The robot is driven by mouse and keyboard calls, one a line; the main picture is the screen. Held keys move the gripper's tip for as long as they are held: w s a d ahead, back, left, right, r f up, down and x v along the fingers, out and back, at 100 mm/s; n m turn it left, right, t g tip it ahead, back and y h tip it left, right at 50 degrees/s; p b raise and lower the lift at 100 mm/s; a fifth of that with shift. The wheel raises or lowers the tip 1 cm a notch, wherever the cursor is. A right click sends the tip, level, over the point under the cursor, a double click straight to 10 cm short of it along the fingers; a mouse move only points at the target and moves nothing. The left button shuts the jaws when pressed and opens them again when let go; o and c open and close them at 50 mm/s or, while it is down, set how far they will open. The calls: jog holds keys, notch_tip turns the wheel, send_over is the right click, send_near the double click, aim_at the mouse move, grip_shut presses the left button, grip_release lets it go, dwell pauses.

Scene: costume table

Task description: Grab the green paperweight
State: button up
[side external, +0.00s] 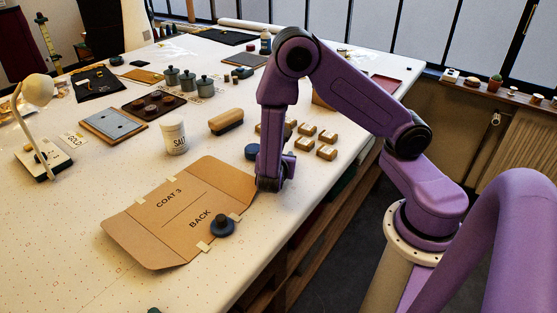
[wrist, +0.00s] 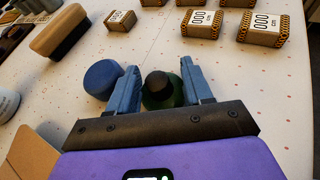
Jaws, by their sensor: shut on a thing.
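The green paperweight (wrist: 158,92) is between the fingers of my gripper (wrist: 162,88) in the wrist view. It has a round dark green body and a black knob on top. My gripper is shut on it, low at the table. In the side view my gripper (side external: 270,182) points down near the table's right edge, beside the cardboard pattern; the green paperweight is hidden there. A blue round weight (wrist: 102,78) stands just left of the left finger, and it also shows in the side view (side external: 252,152).
The cardboard pattern (side external: 165,218) lies left of my gripper. A wooden brush (wrist: 68,32), a white salt jar (side external: 173,137) and several small labelled blocks (wrist: 200,22) stand nearby. The table's right edge (side external: 300,215) is close. Bare tabletop (side external: 60,220) lies at the left.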

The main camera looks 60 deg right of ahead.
jog(key=shift+r, duration=0.1)
jog(key=shift+r, duration=0.5)
notch_tip(320, 180, up, 2)
jog(key=s+a+r, duration=0.2)
jog(key=s+r, duration=0.7)
jog(key=s, duration=0.4)
jog(key=shift+s+r, duration=0.4)
